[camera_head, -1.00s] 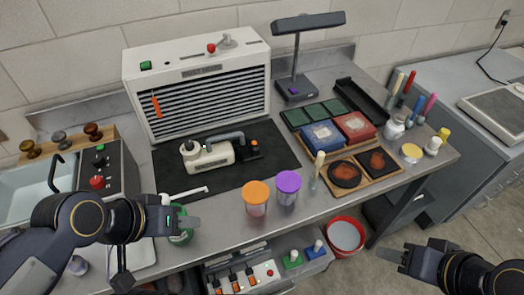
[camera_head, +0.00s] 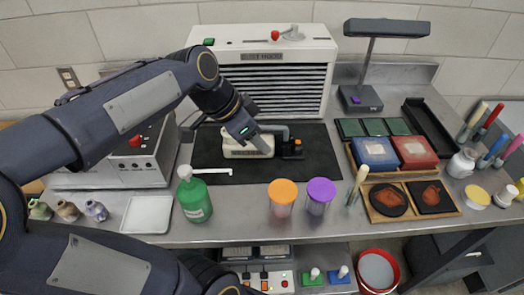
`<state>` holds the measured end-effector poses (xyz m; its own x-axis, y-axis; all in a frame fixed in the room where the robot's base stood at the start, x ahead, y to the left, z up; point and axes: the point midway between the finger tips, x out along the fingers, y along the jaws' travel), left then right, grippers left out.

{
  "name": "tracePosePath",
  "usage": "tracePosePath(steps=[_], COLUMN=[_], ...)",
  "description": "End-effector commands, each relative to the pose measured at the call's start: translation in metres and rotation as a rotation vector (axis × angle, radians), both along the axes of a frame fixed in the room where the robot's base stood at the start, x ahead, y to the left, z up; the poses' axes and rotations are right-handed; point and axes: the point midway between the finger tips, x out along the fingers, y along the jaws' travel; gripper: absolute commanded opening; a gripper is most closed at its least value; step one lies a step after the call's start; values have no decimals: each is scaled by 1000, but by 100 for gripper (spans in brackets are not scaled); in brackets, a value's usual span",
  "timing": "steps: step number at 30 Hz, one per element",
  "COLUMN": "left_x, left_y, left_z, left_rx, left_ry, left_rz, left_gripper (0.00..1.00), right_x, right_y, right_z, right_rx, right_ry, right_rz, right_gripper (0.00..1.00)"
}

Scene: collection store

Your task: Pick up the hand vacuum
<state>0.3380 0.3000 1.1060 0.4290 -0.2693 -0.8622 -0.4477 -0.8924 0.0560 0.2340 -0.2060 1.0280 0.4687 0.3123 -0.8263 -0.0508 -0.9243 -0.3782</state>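The hand vacuum (camera_head: 234,148) is a cream-coloured body with a grey tube and a dark end piece to its right. It lies on the black mat (camera_head: 325,160) in front of the white louvred unit. My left gripper (camera_head: 264,146) reaches in from the upper left and is directly over the vacuum, its fingers covering part of the body. Whether the fingers touch it or are around it is not clear, and their gap does not show. The vacuum appears to rest on the mat. My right gripper is out of view.
A green pump bottle (camera_head: 194,200) stands front left of the mat. Orange-lidded (camera_head: 282,197) and purple-lidded (camera_head: 320,196) jars stand at the front edge. The louvred unit (camera_head: 275,75) is close behind. Trays (camera_head: 400,175) and a lamp (camera_head: 361,95) are to the right.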

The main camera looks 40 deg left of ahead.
Motion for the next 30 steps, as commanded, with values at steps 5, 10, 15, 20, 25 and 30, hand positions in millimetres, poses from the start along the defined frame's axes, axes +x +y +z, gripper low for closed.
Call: tracePosePath(steps=[5, 10, 15, 20, 25, 30], left_x=[39, 71, 83, 89, 98, 109], left_y=[42, 81, 94, 92, 89, 85], left_z=[-16, -27, -32, -46, -63, -86], left_rx=[118, 235, 281, 282, 282, 281], left_ry=[-27, -47, -54, -54, -53, -55], left_rz=[-175, -360, -441, -447, -445, -445], left_gripper=[40, 40, 40, 40, 40, 40], right_x=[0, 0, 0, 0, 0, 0], right_y=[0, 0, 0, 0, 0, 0], right_z=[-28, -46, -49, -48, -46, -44], right_rx=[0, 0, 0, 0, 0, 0], right_ry=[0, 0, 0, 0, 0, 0], right_rz=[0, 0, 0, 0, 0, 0], right_gripper=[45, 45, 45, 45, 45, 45])
